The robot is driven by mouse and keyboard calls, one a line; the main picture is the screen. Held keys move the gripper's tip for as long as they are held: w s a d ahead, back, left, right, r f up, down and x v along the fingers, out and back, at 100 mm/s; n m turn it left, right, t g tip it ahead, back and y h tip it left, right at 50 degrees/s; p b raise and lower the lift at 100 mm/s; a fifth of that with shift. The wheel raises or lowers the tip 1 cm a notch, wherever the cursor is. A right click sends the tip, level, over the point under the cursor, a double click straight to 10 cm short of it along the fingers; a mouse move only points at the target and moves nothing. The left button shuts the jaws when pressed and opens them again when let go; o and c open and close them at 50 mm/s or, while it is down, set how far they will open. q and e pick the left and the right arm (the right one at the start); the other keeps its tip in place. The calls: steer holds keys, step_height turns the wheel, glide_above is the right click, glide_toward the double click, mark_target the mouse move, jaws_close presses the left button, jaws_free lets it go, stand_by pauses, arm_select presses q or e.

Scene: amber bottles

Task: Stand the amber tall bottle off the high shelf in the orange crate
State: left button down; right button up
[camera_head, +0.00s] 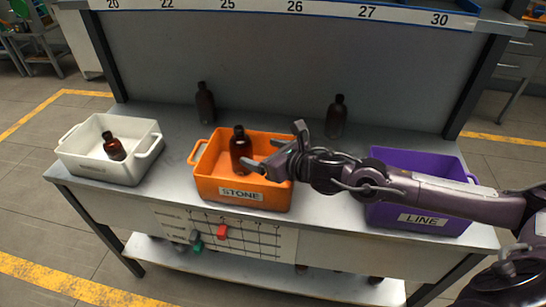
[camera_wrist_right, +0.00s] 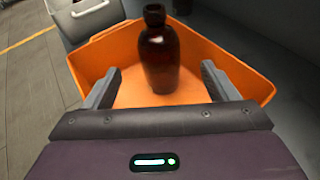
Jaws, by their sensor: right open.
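The amber tall bottle (camera_head: 240,149) stands upright inside the orange crate (camera_head: 272,197), which is labelled STONE. My right gripper (camera_head: 275,148) is open at the crate's right side, with its fingers spread towards the bottle. In the right wrist view the bottle (camera_wrist_right: 158,60) stands on the crate floor, just beyond and between the two open fingertips. No contact between fingers and bottle is visible. The orange crate's wall (camera_wrist_right: 88,62) also shows there. My left gripper is out of view.
A white crate (camera_head: 80,165) at the left holds a dark bottle (camera_head: 114,146). A purple crate (camera_head: 395,215) labelled LINE sits at the right, partly behind my right arm. Two dark bottles (camera_head: 205,103) (camera_head: 336,117) stand at the table's back. A numbered shelf edge (camera_head: 330,10) runs above.

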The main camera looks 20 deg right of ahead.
steer(key=shift+v, duration=1.75)
